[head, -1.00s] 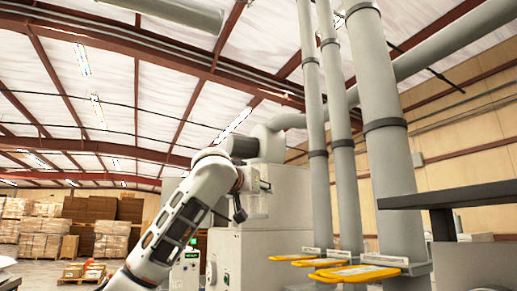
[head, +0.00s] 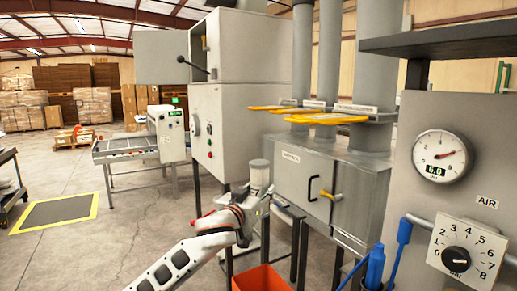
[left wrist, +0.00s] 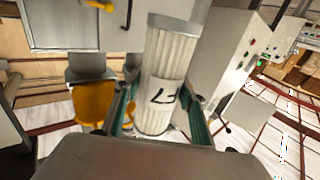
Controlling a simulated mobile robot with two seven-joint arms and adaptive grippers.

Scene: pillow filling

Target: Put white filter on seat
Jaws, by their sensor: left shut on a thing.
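The white filter (head: 259,178) is a pale cylinder with a grey end, standing roughly upright in the head view. In the left wrist view it is a pleated white cylinder (left wrist: 166,70) with a grey end band and a dark mark on its side. My left gripper (head: 254,207) is shut on it, with one finger on each side in the left wrist view (left wrist: 160,115). It is in front of the grey cabinet, low in the head view. An open-fronted upper housing (head: 206,45) stands behind it. I cannot pick out the seat. My right gripper is not in view.
The housing's door (head: 162,57) hangs open to the left. Yellow slide plates (head: 325,118) stick out from the pipes. An orange bin (head: 262,279) is below the gripper. A panel with a gauge (head: 441,157) and dial is at right.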

